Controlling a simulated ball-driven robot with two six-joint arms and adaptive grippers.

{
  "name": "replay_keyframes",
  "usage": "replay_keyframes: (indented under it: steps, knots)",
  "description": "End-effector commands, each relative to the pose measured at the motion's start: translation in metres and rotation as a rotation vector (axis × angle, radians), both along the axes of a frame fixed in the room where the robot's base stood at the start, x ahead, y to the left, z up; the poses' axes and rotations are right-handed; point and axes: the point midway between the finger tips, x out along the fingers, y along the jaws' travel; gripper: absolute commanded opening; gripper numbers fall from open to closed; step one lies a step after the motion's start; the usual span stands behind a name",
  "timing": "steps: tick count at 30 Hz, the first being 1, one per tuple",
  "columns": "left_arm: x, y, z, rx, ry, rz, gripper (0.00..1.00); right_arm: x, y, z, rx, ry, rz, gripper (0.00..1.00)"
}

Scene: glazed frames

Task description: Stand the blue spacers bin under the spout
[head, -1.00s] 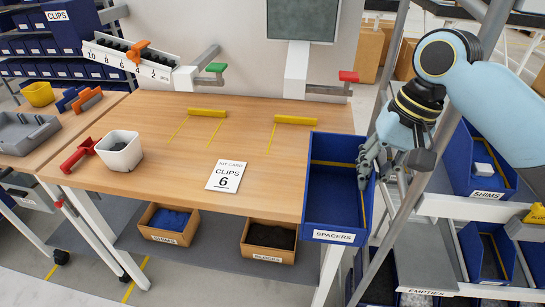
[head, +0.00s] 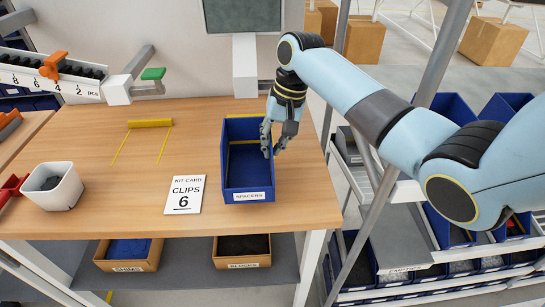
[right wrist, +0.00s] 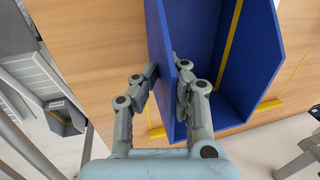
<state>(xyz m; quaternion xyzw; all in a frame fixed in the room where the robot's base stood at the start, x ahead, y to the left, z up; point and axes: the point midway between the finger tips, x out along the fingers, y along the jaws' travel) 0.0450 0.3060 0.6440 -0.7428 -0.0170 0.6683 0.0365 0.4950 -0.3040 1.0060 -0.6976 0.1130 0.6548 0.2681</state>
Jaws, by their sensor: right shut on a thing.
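The blue spacers bin (head: 248,182) is upright over the right part of the wooden table, its label facing front. I cannot tell whether it rests on the wood or hangs just above it. My right gripper (head: 272,146) is shut on the bin's right wall; in the right wrist view its fingers (right wrist: 168,85) straddle that wall of the bin (right wrist: 222,110). The bin looks empty. The spout with the green handle (head: 153,74) is at the back left; the red-handled spout is hidden behind my arm. My left gripper is out of view.
A yellow bar (head: 150,122) with two yellow lines marks the table under the green-handled spout. Another yellow bar (right wrist: 266,106) lies by the bin. The kit card (head: 185,195) lies left of the bin, close to it. A white cup (head: 53,187) stands farther left.

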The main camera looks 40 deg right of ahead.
Motion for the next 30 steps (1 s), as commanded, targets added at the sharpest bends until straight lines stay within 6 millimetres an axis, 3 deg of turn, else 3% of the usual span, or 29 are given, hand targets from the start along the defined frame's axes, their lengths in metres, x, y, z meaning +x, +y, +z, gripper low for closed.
replay_keyframes:
  steps: [3, 9, 19, 21, 25, 30]
  knots:
    - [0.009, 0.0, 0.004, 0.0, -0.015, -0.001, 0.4, 0.0, 0.001, -0.014, 0.003, 0.005, -0.001, 0.0]
    - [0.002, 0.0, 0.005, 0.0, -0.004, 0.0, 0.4, 0.0, 0.0, -0.038, 0.0, 0.0, -0.001, 0.0]
    - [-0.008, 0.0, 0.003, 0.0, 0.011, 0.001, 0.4, 0.0, 0.0, -0.042, 0.001, 0.001, -0.001, 0.0]
    - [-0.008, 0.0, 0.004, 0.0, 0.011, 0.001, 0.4, 0.0, 0.0, -0.042, 0.001, 0.001, -0.001, 0.13]
    - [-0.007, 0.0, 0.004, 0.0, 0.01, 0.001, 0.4, 0.0, 0.0, -0.041, 0.001, 0.001, -0.001, 0.29]
    - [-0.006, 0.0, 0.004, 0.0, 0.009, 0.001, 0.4, 0.0, 0.0, -0.041, 0.001, 0.001, -0.001, 0.29]
